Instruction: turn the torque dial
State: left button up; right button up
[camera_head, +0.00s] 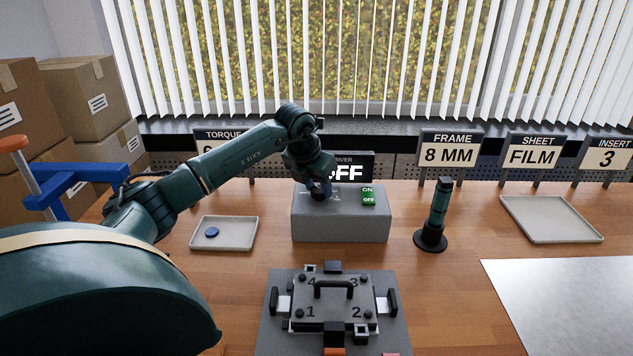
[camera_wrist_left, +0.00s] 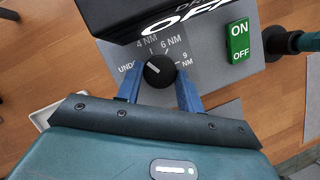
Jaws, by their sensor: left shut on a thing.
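The black torque dial (camera_wrist_left: 159,71) sits on the top of a grey driver box (camera_head: 340,225), ringed by marks reading UND, 4 NM, 6 NM and 9 NM. A short white line on the dial points to the upper left in the left wrist view, roughly towards the UND and 4 NM side. My left gripper (camera_head: 320,190) is over the box top. Its blue fingers (camera_wrist_left: 159,80) are shut on the dial, one on each side. In the head view the gripper hides the dial. My right gripper is in neither view.
A green ON/OFF switch (camera_wrist_left: 238,43) is right of the dial. A display (camera_head: 352,172) reading OFF stands behind. My arm partly covers the TORQUE sign (camera_head: 215,134). A screwdriver (camera_head: 437,205) stands upright on the right; a grey fixture (camera_head: 333,300) is in front.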

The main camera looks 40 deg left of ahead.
pick_arm(q)
jog(key=n+y, duration=0.1)
jog(key=n, duration=0.2)
jog(key=n+y, duration=0.1)
jog(key=n, duration=0.1)
jog(key=shift+w+d+r+n+g, duration=0.1)
jog(key=shift+d+n+g, duration=0.1)
jog(key=shift+n+g, duration=0.15)
jog(key=shift+n, duration=0.25)
jog(key=o, duration=0.7)
jog(key=b+v, duration=0.1)
jog(key=v, duration=1.2)
jog(key=shift+d+r, duration=0.1)
jog(key=shift+d, duration=0.05)
